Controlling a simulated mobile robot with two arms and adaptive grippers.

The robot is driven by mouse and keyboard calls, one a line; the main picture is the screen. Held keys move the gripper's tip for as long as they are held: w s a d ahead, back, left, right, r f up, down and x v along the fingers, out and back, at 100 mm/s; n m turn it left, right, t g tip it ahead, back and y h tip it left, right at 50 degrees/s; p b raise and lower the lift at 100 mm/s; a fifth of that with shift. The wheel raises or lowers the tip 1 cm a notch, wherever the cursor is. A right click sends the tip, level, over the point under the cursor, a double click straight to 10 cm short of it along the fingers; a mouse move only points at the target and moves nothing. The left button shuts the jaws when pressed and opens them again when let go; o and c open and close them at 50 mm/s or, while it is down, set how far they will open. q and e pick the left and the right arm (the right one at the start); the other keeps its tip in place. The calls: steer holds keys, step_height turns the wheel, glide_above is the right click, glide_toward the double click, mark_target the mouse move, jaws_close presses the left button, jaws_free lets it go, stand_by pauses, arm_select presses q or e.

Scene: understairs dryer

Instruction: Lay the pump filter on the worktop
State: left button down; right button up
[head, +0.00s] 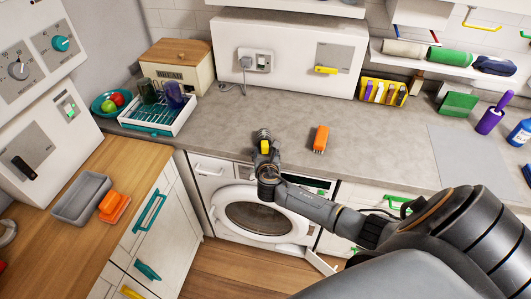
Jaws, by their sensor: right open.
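My right gripper (263,137) is over the front part of the grey worktop (215,125), above the white front-loading machine (257,217). It is open, seen from behind and small. A yellow patch (265,147) shows at the gripper; I cannot tell whether it is the pump filter or part of the gripper. An orange block-like thing (320,139) lies on the worktop to the right of the gripper, apart from it; I cannot tell what it is. The machine's round door looks shut. A small white flap (321,262) sticks out at its lower right. My left gripper is out of view.
A dish rack with cups (160,110), a bread box (178,66) and a fruit bowl (112,102) stand at the back left. A yellow caddy (384,92) stands at the back right. A grey tray (82,198) is on the wooden counter. The middle worktop is mostly clear.

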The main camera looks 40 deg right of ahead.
steer(key=v, duration=1.2)
